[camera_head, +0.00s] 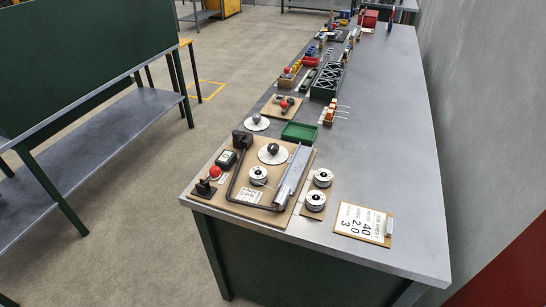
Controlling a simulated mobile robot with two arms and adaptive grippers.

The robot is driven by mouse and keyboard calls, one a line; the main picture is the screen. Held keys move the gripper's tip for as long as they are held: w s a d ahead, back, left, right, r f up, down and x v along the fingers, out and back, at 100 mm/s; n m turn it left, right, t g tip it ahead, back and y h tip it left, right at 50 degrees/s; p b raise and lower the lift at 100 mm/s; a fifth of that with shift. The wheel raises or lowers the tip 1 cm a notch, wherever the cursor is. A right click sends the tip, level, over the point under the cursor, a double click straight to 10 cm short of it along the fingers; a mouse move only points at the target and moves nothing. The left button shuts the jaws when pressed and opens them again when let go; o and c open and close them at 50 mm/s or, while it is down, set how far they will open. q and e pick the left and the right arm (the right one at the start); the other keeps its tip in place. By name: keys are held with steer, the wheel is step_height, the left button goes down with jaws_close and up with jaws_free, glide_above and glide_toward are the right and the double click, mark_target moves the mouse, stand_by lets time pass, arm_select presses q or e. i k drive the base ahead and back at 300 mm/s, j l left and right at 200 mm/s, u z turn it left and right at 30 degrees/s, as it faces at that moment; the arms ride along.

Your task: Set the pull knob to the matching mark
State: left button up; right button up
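A brown board (236,201) lies at the near end of the grey workbench. On it a white dial disc with a dark round knob (273,149) sits near the back, and a silver and white round piece (259,174) sits in front of it. A similar dark-knobbed dial (257,122) stands beyond the board. I cannot tell which is the pull knob; its marks and pointer are too small to read. A job card (363,223) at the bench's front shows 40, 2.0 and 3. Neither of my grippers is in view.
A dark bent bar and a grey metal bar (292,176) cross the board. A red button (214,172) is at its left. Two silver round pieces (322,177) stand to its right. A green tray (299,131) lies behind. The bench's right side is clear.

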mark_target(273, 148)
steer(key=i+j+z, duration=0.15)
steer(key=j+z, duration=0.15)
steer(key=z, duration=0.2)
steer(key=i+j+z, duration=0.1)
steer(key=j+z, duration=0.4)
steer(key=l, duration=0.1)
